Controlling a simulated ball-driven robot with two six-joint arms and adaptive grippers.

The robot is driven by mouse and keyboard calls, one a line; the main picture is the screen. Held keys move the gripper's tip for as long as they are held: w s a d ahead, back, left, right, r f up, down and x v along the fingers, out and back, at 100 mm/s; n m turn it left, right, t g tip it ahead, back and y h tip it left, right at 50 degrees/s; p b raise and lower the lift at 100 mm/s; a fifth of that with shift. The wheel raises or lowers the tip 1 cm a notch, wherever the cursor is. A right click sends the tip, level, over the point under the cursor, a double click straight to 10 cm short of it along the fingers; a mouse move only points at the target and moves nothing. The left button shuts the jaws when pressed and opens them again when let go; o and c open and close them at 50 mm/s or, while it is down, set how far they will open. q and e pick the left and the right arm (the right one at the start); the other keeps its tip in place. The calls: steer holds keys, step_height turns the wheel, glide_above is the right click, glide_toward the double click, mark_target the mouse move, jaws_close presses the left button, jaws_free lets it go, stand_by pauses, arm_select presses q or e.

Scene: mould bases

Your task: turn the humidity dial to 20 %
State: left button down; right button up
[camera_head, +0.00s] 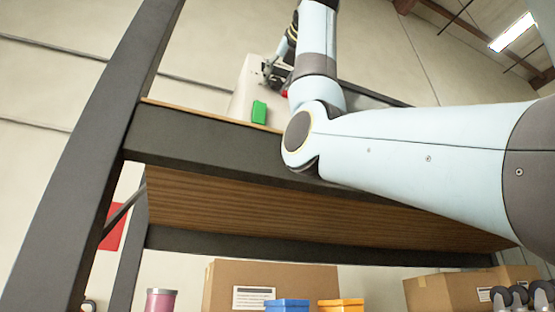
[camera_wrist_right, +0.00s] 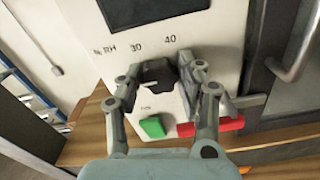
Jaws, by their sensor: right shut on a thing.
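The humidity dial (camera_wrist_right: 158,75) is a dark knob on the front of a pale cabinet (camera_wrist_right: 226,35). Its scale shows "% RH", 30 and 40 above it. A small light mark shows at the knob's lower left; I cannot read its setting surely. My right gripper (camera_wrist_right: 162,72) is shut on the dial, one finger on each side, in the right wrist view. In the head view my right gripper (camera_head: 276,73) is small and dark in front of the cabinet (camera_head: 245,85), and the dial is hidden. My left gripper is not clearly seen.
Below the dial are a green block (camera_wrist_right: 152,127) and a red piece (camera_wrist_right: 218,126) close to my fingers. A dark screen (camera_wrist_right: 150,10) is above. The cabinet stands on a wooden shelf with a dark beam (camera_head: 210,143); cardboard boxes (camera_head: 235,275) are underneath.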

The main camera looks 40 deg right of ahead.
steer(key=shift+w+f, duration=0.1)
steer(key=shift+f, duration=0.1)
steer(key=o, duration=1.2)
steer(key=shift+c, duration=0.2)
steer(key=shift+r, duration=0.15)
step_height(320, 180, up, 10)
stand_by(0.6)
